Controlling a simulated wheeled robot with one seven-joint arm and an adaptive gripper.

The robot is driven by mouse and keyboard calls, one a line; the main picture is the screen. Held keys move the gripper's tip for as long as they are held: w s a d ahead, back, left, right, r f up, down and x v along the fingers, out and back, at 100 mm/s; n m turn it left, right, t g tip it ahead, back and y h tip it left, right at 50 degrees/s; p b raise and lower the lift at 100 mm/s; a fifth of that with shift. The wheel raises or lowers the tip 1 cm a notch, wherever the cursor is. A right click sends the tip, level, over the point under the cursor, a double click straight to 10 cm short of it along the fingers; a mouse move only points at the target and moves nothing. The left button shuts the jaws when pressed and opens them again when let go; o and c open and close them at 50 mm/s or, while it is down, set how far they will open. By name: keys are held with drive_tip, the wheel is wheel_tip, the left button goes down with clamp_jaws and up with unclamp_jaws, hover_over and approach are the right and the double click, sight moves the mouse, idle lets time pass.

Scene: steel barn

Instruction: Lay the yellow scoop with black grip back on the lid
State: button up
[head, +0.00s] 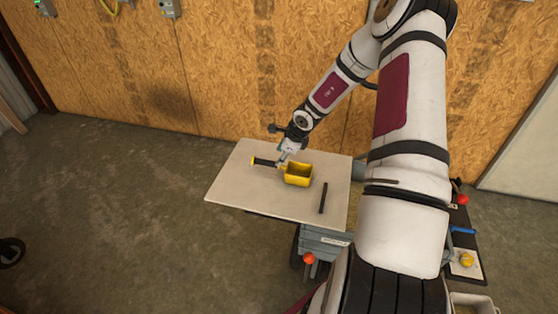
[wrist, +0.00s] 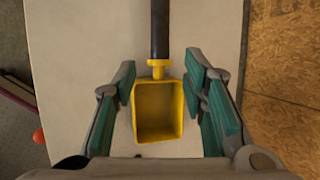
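The yellow scoop with black grip (head: 298,175) lies on the pale, flat lid (head: 240,184), its open bowl facing up and its black handle pointing left in the head view. My gripper (head: 283,157) is over the scoop near where the handle meets the bowl. In the wrist view my gripper (wrist: 160,78) is open, with one green-padded finger on each side of the yellow bowl (wrist: 158,112). Gaps show between the bowl and both fingers, narrower on the right. The black grip runs away over the lid (wrist: 90,40). The fingertips' height above the lid is hard to tell.
A dark bar (head: 323,198) lies on the lid right of the scoop. A grey bin (head: 322,242) stands below the lid, with an orange-red knob (head: 309,258) beside it. An OSB wall (head: 220,70) rises behind. Concrete floor (head: 110,210) is open at left.

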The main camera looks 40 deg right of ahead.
drive_tip(key=w+a+r+n+t, duration=0.1)
drive_tip(key=a+r+n, duration=0.35)
drive_tip(key=r, duration=0.55)
drive_tip(key=w+a+r+n+t, duration=0.2)
drive_tip(key=a+r+n, duration=0.25)
drive_tip(key=r, duration=0.45)
drive_tip(key=s+a+r+n+y, duration=0.1)
drive_tip(key=s+a+r+n, duration=0.25)
drive_tip(key=a+r, duration=0.3)
drive_tip(key=s+a+r+n+y, duration=0.1)
drive_tip(key=s+a+r+n, duration=0.2)
drive_tip(key=a+r+n, duration=0.3)
drive_tip(key=s+a+r+n+g, duration=0.1)
drive_tip(key=s+a+r+n, duration=0.2)
drive_tip(key=s, duration=0.4)
drive_tip(key=s+a+r+n+g, duration=0.1)
drive_tip(key=s+a+n+g, duration=0.1)
drive_tip(key=s+a, duration=0.4)
drive_tip(key=s+d+n+h, duration=0.1)
drive_tip(key=s+d+n, duration=0.1)
drive_tip(key=s, duration=0.6)
drive_tip(key=s+d+n+h, duration=0.1)
drive_tip(key=s+d+n, duration=0.1)
drive_tip(key=s, duration=0.6)
drive_tip(key=shift+d+g+p, duration=0.4)
